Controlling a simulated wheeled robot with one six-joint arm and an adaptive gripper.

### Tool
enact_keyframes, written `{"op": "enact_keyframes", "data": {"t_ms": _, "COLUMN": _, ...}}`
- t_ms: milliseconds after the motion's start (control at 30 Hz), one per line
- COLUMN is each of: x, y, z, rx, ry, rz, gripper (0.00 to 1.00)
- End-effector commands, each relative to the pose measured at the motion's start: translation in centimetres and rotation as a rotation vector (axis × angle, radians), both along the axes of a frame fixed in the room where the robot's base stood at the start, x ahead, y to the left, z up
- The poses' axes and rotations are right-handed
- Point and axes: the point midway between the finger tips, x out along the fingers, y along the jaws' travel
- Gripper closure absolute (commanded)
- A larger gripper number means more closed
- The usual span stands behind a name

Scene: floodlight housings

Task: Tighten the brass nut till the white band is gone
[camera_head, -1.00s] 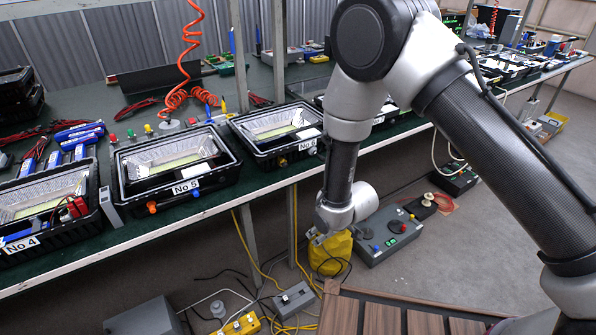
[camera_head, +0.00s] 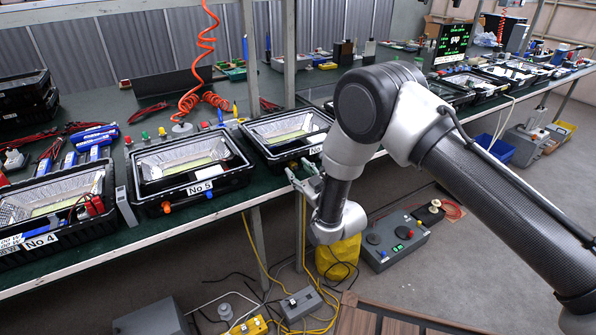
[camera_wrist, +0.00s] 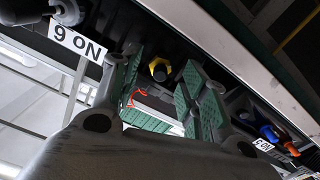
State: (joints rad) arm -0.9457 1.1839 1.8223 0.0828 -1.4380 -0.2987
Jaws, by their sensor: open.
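The brass nut (camera_wrist: 160,68) shows in the wrist view as a yellow ring around a dark centre, on the dark front wall of the No 6 housing. My gripper (camera_wrist: 163,85) is open, its green-padded fingers on either side of the nut in the picture. I cannot tell whether they touch it. No white band can be made out. In the head view my gripper (camera_head: 305,178) is at the front of the No 6 housing (camera_head: 262,147), and I cannot make out the nut there. The No 6 label (camera_wrist: 75,42) appears upside down in the wrist view.
The No 5 housing (camera_head: 155,192) stands to the left, with an orange fitting (camera_head: 166,207) and a blue fitting (camera_head: 208,193) on its front. A grey fitting (camera_wrist: 66,10) is near the No 6 label. A yellow bag (camera_head: 338,258) and a grey control box (camera_head: 393,243) are below.

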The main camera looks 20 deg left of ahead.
Motion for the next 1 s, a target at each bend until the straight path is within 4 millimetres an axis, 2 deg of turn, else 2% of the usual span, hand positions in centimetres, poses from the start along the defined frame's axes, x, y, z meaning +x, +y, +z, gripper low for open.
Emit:
{"op": "enact_keyframes", "data": {"t_ms": 133, "x": 0.83, "y": 0.94, "z": -0.06, "rx": -0.001, "ry": 0.001, "rz": 0.0, "gripper": 0.56}}
{"op": "enact_keyframes", "data": {"t_ms": 400, "x": 0.98, "y": 1.15, "z": -0.06, "rx": -0.002, "ry": 0.001, "rz": 0.0, "gripper": 0.56}}
{"op": "enact_keyframes", "data": {"t_ms": 467, "x": 0.98, "y": 1.15, "z": -0.06, "rx": -0.002, "ry": 0.001, "rz": 0.0, "gripper": 0.63}}
{"op": "enact_keyframes", "data": {"t_ms": 667, "x": 0.97, "y": 1.14, "z": -0.05, "rx": -0.002, "ry": 0.001, "rz": 0.0, "gripper": 1.0}}
{"op": "enact_keyframes", "data": {"t_ms": 1000, "x": 0.96, "y": 1.15, "z": -0.04, "rx": 0.018, "ry": 0.024, "rz": 0.0, "gripper": 1.0}}
